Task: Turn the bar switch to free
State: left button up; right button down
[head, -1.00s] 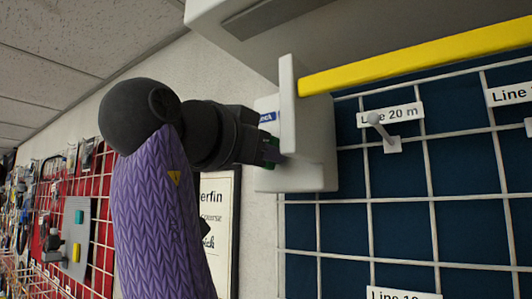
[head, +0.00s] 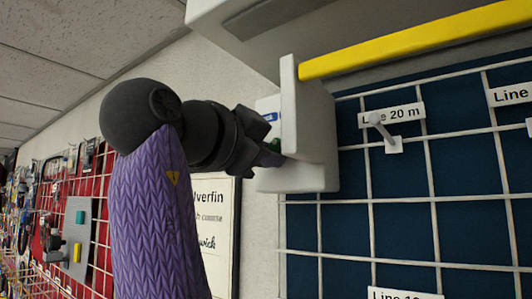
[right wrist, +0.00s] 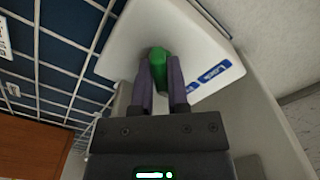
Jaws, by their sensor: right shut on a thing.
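The bar switch is a green bar (right wrist: 158,57) on the side of a white housing (right wrist: 125,40). In the right wrist view my right gripper (right wrist: 160,80) has its two purple fingers on either side of the bar, shut on it. A blue label reading "Lock" (right wrist: 214,73) is beside the switch. A second blue label (right wrist: 192,89) is partly hidden by a finger. In the head view my right gripper (head: 268,156) reaches the left side of the housing (head: 318,140), and only a bit of green shows. My left gripper is not in view.
A yellow bar (head: 420,40) runs right from the housing. Below it a white wire grid (head: 430,200) on a dark blue panel carries a "Line 20 m" tag (head: 390,115) and a small peg (head: 385,132). A framed sign (head: 212,215) is on the wall behind my arm.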

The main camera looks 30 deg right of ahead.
jog(key=shift+r, duration=0.1)
dwell(0.3)
jog(key=c, duration=0.6)
grip_release()
jog(key=shift+a, duration=0.1)
jog(key=b+v, duration=0.1)
jog(key=v, duration=0.9)
